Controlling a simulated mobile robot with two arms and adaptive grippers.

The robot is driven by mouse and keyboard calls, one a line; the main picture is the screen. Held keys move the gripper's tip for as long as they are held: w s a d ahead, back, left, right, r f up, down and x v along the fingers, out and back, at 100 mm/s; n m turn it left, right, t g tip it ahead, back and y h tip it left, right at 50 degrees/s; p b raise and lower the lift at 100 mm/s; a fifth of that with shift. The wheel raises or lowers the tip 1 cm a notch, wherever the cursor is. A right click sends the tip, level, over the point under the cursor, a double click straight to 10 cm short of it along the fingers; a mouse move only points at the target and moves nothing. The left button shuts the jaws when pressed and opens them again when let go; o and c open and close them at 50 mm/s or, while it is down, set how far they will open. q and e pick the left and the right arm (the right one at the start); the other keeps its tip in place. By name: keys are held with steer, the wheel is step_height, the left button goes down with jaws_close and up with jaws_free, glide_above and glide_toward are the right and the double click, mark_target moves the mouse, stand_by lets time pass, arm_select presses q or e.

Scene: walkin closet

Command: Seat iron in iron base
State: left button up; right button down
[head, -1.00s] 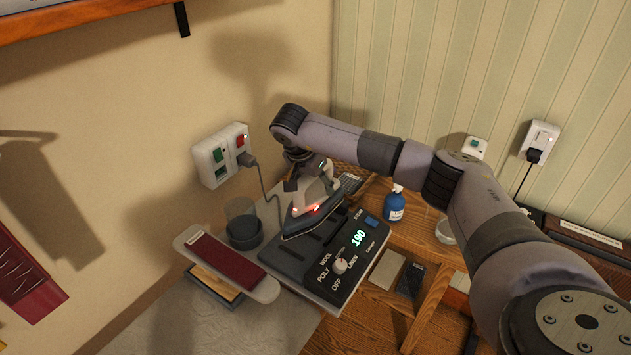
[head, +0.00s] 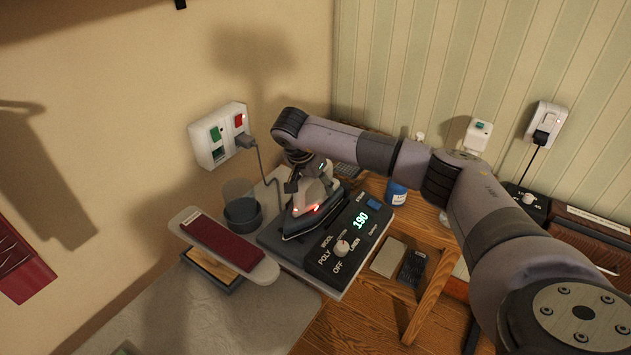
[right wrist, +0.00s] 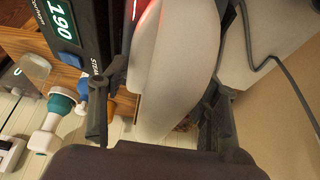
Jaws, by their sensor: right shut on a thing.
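The iron (head: 312,208), grey and white with a red glowing light, is over the dark iron base (head: 272,238) with its pointed end toward the lower left. It looks low, close to the base or on it; I cannot tell whether it touches. The base has a control panel (head: 348,246) with a dial and a green 190 display. My right gripper (head: 308,180) is shut on the iron from above. In the right wrist view the iron's pale body (right wrist: 172,75) stands between the two fingers. My left gripper is not in view.
A dark cup (head: 243,214) and a small red-padded board (head: 222,244) stand left of the base. A cord runs from the wall socket box (head: 219,136) behind the iron. A blue bottle (head: 397,193) stands to the right on the wooden table.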

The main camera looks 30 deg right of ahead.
steer(key=shift+w+f, duration=0.1)
steer(key=shift+f, duration=0.1)
stand_by(0.6)
steer(key=c, duration=0.6)
jaws_free()
steer(key=shift+o, duration=0.6)
steer(key=shift+s+f, duration=0.2)
steer(key=shift+f, duration=0.05)
steer(key=shift+r, duration=0.1)
steer(key=v, duration=1.2)
steer(key=shift+a, duration=0.1)
